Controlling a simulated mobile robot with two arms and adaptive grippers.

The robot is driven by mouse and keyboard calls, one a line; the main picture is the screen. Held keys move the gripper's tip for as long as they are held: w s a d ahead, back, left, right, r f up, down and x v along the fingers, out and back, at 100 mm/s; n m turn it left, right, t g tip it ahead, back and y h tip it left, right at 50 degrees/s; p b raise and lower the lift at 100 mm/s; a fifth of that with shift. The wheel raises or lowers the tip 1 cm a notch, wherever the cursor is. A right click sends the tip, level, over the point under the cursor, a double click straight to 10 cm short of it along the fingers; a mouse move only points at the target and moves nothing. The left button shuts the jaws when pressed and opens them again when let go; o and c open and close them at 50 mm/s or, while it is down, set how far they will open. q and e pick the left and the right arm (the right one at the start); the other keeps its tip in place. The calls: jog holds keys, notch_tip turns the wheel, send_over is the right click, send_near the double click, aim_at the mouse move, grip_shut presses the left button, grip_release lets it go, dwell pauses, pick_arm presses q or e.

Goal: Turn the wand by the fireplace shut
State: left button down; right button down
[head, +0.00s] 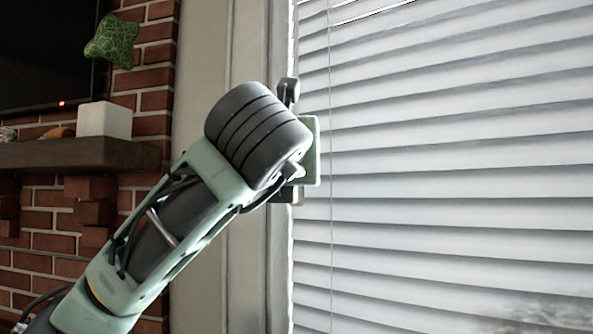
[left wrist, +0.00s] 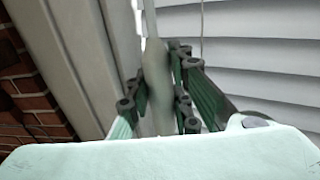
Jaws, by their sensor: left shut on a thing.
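The wand (left wrist: 155,70) is a pale upright rod in front of the window frame in the left wrist view. My left gripper (left wrist: 160,88) has its dark green fingers on both sides of the wand and is shut on it. In the head view my left gripper (head: 297,140) is at the blind's left edge, mostly hidden behind my wrist, and I cannot make out the wand there. The white blind (head: 450,150) has tilted slats with grey shadow bands; a thin bright gap shows at the top. My right gripper is in neither view.
A pale window frame (head: 245,50) stands between the blind and the brick wall (head: 155,70). A dark mantel shelf (head: 80,154) bears a white block (head: 104,120). A thin cord (head: 331,240) hangs before the slats. The space before the blind at right is clear.

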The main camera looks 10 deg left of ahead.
pick_arm(q)
jog(key=shift+f, duration=0.1)
dwell(0.3)
jog(key=c, duration=1.6)
grip_release()
jog(key=shift+o, duration=0.2)
jog(key=shift+s, duration=0.1)
jog(key=s+d, duration=0.1)
jog(key=s, duration=1.1)
jog(key=shift+w+d, duration=0.1)
